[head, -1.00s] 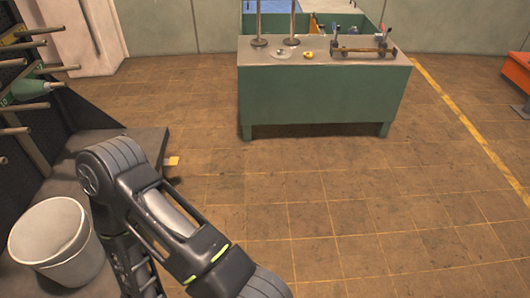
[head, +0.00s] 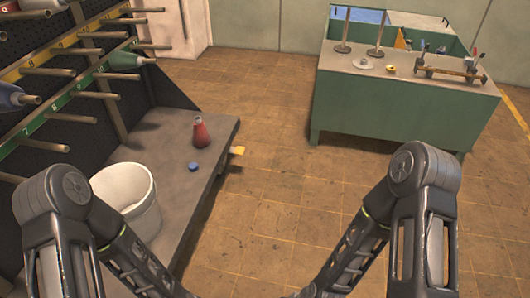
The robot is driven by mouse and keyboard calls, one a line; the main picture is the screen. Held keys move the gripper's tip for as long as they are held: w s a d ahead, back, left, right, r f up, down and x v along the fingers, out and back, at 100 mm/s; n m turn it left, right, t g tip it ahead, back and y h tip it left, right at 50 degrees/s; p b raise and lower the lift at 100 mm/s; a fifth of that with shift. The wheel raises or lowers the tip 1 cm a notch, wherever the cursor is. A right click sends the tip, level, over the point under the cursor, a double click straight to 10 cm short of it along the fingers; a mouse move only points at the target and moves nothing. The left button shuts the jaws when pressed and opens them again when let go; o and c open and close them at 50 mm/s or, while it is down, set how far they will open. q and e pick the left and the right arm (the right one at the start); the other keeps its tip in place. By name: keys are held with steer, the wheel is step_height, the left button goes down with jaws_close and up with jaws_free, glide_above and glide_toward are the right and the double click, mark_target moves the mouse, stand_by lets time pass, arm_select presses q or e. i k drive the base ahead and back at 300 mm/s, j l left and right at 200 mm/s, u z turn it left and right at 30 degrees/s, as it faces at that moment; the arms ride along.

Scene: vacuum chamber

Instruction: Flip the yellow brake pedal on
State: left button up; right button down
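A small flat yellow piece, which looks like the brake pedal (head: 237,150), sticks out from the right edge of the grey bench (head: 222,135) in the head view. It is too small to tell its exact tilt. My two arms come in from the lower left and lower right, with their elbows raised. Both forearms run down towards the bottom middle of the picture. Neither gripper shows; both are below the frame edge. Nothing covers the yellow piece.
On the bench stand a red cone-shaped bottle (head: 200,133), a blue cap (head: 193,166) and a white bucket (head: 128,198). A pegboard rack (head: 75,90) rises at the left. A green table (head: 400,108) stands at the back right. The tiled floor (head: 270,140) between is clear.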

mark_target(238, 151)
steer(key=i+l+z, duration=0.15)
steer(key=i, duration=0.55)
steer(key=i+z, duration=0.2)
steer(key=i, duration=0.55)
steer(key=i+j+z, duration=0.15)
steer(key=i, duration=0.55)
steer(key=i+j+z, duration=0.15)
steer(key=i, duration=0.55)
